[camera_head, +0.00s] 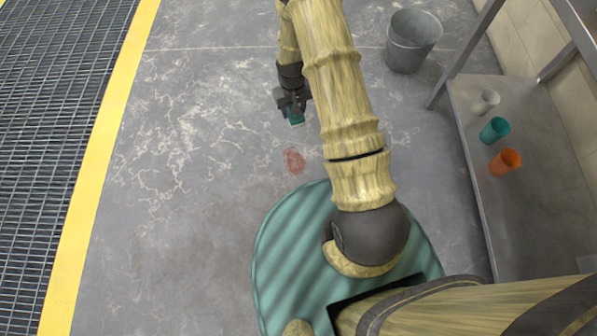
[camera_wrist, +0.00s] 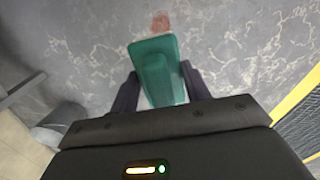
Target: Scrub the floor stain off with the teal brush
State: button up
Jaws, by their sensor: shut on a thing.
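My gripper (camera_head: 293,108) is shut on the teal brush (camera_head: 297,118). In the wrist view the brush (camera_wrist: 157,68) sits between the two dark fingers of my gripper (camera_wrist: 160,88), its broad head pointing away from the wrist. The floor stain (camera_head: 294,161) is a small reddish patch on the grey floor, a little below the brush in the head view. In the wrist view the stain (camera_wrist: 161,23) shows just beyond the brush's far edge. The brush is apart from the stain in both pictures; I cannot tell whether it touches the floor.
A grey metal bucket (camera_head: 410,42) stands at the upper right. A yellow strip (camera_head: 103,150) borders a floor grating (camera_head: 50,120) on the left.

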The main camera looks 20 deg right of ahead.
jog(key=s+f+b, duration=0.2)
jog(key=f+b, duration=0.6)
jog(key=f, duration=1)
jog(key=s+f+n+b, duration=0.1)
jog(key=f+b, duration=0.7)
jog(key=f, duration=1)
jog(key=shift+s+d, duration=0.15)
jog(key=shift+s, duration=0.2)
jog(key=shift+s+d, duration=0.1)
jog(key=shift+f, duration=0.15)
